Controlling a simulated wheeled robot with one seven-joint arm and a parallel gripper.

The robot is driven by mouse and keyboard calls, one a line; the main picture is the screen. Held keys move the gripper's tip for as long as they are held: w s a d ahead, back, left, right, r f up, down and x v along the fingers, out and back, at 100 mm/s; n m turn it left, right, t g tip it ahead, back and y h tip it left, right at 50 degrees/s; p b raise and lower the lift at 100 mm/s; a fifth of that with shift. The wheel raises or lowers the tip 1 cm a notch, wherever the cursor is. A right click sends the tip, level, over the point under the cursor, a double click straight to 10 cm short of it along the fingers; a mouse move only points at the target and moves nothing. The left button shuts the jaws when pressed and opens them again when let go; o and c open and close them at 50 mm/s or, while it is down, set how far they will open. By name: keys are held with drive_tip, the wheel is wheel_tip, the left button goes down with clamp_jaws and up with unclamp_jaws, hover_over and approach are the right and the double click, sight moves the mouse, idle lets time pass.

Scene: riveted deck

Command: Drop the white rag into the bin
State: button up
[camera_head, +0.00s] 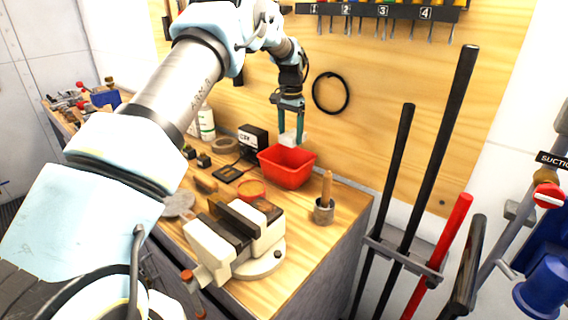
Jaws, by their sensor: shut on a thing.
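The white rag (288,140) is a small white bundle between the fingertips of my gripper (290,136). My gripper points down and is shut on the rag. The red bin (287,173) is an open box on the wooden workbench, near the wall panel. The rag hangs over the bin's opening, at or just above the back rim; I cannot tell the exact height. The bin's inside is only partly visible.
A white and black vise (237,240) stands at the bench front. A metal cup with a wooden handle (324,208) stands right of the bin. Tall bars (432,150) stand beyond the bench's right edge.

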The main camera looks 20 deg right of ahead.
wheel_tip(320, 180, down, 6)
drive_tip(key=b, duration=0.4)
idle(0.3)
drive_tip(key=o, duration=1.4)
drive_tip(key=shift+r, duration=0.1)
wheel_tip(320, 180, up, 11)
drive_tip(key=b, duration=0.2)
drive_tip(key=shift+b, duration=0.4)
drive_tip(key=shift+f, duration=0.2)
